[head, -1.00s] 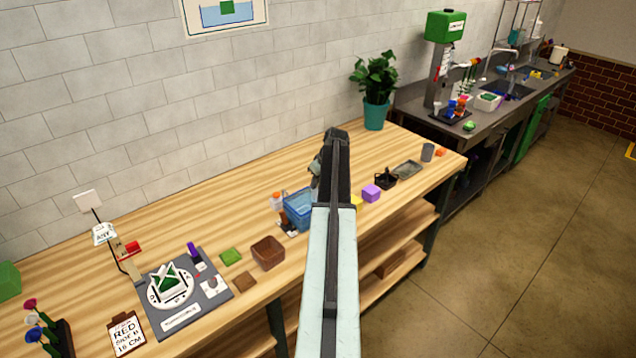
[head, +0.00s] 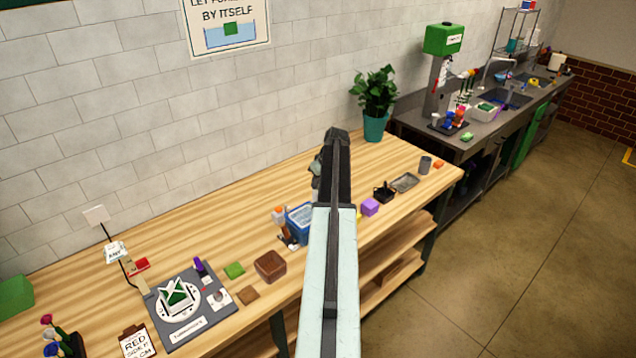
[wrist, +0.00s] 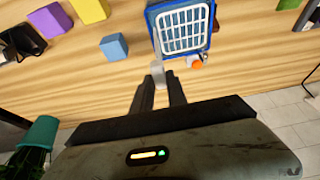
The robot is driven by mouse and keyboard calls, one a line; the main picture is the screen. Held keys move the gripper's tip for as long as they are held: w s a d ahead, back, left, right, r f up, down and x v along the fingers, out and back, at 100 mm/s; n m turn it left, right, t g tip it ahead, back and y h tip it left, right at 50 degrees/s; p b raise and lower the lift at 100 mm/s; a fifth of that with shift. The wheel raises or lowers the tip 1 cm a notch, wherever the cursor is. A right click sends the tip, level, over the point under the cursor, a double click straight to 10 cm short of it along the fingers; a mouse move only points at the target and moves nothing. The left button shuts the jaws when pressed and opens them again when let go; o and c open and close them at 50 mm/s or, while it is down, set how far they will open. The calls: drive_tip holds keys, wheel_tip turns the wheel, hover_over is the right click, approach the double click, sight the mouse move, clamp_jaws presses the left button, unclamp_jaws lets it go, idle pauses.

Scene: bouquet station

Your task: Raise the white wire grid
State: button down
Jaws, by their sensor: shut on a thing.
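The white wire grid (wrist: 186,27) shows in the wrist view within the rim of a blue basin (wrist: 151,24). In the head view the basin (head: 292,222) stands on the wooden bench, partly behind my arm, with the pale grid (head: 301,216) at its top. My gripper (wrist: 160,77) is in front of the basin in the wrist view, its two dark fingers shut on a small pale grey tab (wrist: 159,70). The tab lies close to the basin's near edge; its join to the grid is not clear. My fingertips are hidden in the head view.
An orange-capped bottle (wrist: 196,62) stands close beside the basin. Blue (wrist: 114,46), yellow (wrist: 90,9) and purple (wrist: 50,20) blocks lie to the left in the wrist view. A brown box (head: 270,266) and turntable board (head: 190,307) are left in the head view.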

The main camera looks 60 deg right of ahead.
drive_tip(key=c, duration=1.3)
unclamp_jaws()
drive_tip(key=shift+r, duration=0.1)
drive_tip(key=p+v, duration=0.7)
drive_tip(key=shift+s+r, duration=0.15)
drive_tip(key=shift+r, duration=0.2)
